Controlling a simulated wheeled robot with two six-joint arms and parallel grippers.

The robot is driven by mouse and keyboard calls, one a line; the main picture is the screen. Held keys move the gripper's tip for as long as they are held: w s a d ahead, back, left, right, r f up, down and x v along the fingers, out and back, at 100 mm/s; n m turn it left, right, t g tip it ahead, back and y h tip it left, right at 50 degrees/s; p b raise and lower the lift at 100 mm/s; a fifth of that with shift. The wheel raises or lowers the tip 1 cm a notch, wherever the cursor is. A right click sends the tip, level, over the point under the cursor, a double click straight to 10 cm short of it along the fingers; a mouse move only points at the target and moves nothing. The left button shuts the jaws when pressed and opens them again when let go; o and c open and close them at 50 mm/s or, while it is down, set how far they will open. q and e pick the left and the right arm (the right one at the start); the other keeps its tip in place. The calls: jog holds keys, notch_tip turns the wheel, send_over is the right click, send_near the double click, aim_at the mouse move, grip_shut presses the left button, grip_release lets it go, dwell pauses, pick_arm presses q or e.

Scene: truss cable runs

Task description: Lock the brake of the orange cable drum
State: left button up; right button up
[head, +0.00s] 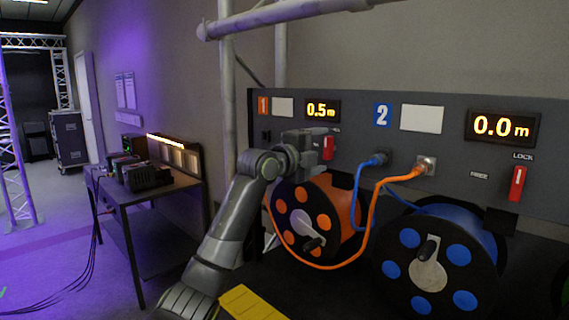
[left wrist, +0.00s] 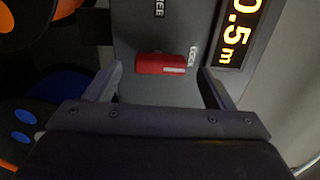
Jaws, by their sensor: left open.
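The orange cable drum (head: 340,207) sits under the panel's number 1 section, with its round face and dark crank towards me. Its red brake lever (head: 328,147) stands upright on the panel below the 0.5 m display (head: 322,110). In the left wrist view the lever (left wrist: 160,64) points along the panel towards the LOCK label (left wrist: 192,56), with FREE off to its side. My left gripper (head: 305,146) is open in front of the panel. In the wrist view its fingers (left wrist: 160,78) are spread on either side of the lever, apart from it. My right gripper is not in view.
The blue drum (head: 483,238) stands to the right, with its own upright red lever (head: 516,183) under LOCK. An orange cable (head: 372,215) loops from a panel socket in front of the drums. A table (head: 126,190) with equipment stands at the left.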

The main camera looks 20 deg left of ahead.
pick_arm(q)
jog(key=b+v, duration=0.3)
jog(key=v, duration=1.2)
jog(key=shift+b, duration=0.3)
jog(key=shift+f, duration=0.1)
